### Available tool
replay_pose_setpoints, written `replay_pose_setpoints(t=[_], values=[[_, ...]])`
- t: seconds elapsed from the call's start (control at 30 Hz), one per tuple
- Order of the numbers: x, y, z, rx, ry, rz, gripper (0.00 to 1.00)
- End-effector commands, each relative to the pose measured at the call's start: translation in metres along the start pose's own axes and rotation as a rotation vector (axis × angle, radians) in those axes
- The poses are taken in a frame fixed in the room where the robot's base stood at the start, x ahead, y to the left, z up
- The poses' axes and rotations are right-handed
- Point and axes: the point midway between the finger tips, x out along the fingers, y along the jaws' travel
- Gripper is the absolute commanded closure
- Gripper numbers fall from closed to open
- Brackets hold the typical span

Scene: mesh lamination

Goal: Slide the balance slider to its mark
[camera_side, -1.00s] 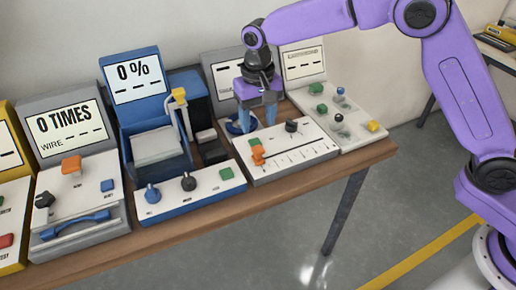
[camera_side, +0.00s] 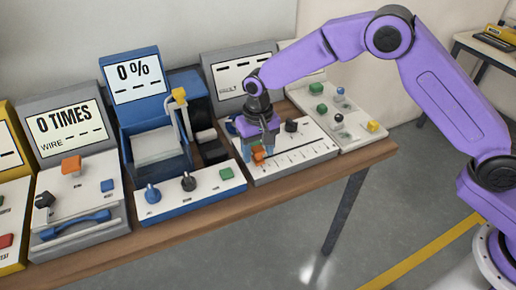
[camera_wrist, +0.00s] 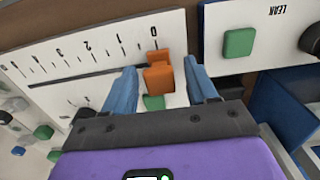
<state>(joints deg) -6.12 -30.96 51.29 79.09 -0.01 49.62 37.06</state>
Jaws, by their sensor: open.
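The balance slider is an orange block (camera_wrist: 158,75) on a white panel (camera_wrist: 60,35) with a printed scale and a dark slot. It stands at the zero end of the scale in the wrist view. In the side view the orange slider (camera_side: 259,158) shows partly below my fingers. My gripper (camera_wrist: 163,88) is open, its two blue fingers on either side of the slider, with a visible gap on each side. Whether the fingertips touch the panel cannot be told. A small mark at the slider's target is not clear in either view.
A green button (camera_wrist: 153,102) lies just behind the slider, between the fingers. A black knob (camera_side: 291,125) stands on the same panel. The blue station (camera_side: 165,205) with knobs is to the left, and a panel with several buttons (camera_side: 350,135) to the right.

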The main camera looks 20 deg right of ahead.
Motion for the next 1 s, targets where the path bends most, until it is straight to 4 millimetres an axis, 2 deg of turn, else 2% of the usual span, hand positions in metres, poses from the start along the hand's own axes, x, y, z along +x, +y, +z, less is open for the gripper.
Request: replay_pose_setpoints(t=[0.03, 0.17, 0.2, 0.4, 0.57, 0.67, 1.0], values=[[0.0, 0.0, 0.0, 0.0, 0.0, 0.0, 0.52], [0.0, 0.0, 0.0, 0.0, 0.0, 0.0, 0.95], [0.0, 0.0, 0.0, 0.0, 0.0, 0.0, 1.0], [-0.001, 0.004, 0.0, 0.001, 0.0, 0.0, 1.0], [-0.001, 0.025, 0.0, 0.004, -0.001, 0.001, 1.0], [-0.001, 0.046, 0.0, 0.005, -0.002, 0.002, 1.0], [-0.001, 0.14, 0.0, 0.007, -0.001, 0.001, 1.0]])
